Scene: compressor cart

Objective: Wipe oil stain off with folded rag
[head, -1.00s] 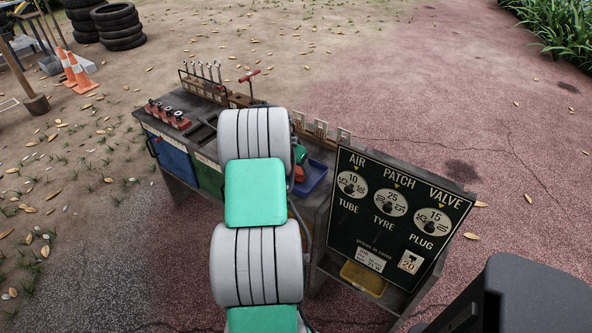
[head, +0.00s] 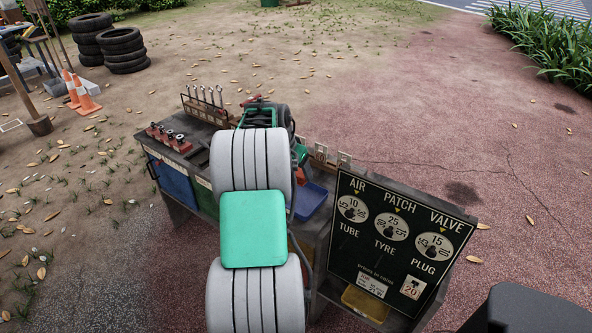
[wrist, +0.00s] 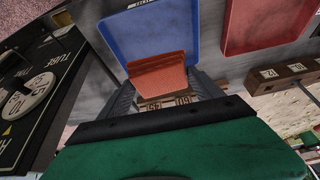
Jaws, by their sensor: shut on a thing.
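My gripper (wrist: 160,82) is shut on a reddish-orange folded rag (wrist: 157,76). In the wrist view its grey fingers press on the rag's two sides. The rag shows in front of a blue tray (wrist: 138,33); whether it touches anything is not clear. No oil stain can be made out for certain on the cart top. Dark patches (head: 462,193) mark the pavement beyond the cart.
A black price sign (head: 394,235) stands at the cart's right, with a yellow bin (head: 364,303) below. A red tray (wrist: 262,25) lies beside the blue one. Red fittings (head: 168,137) and a rack of upright tools (head: 205,106) occupy the cart's left. Tyres and cones stand farther back.

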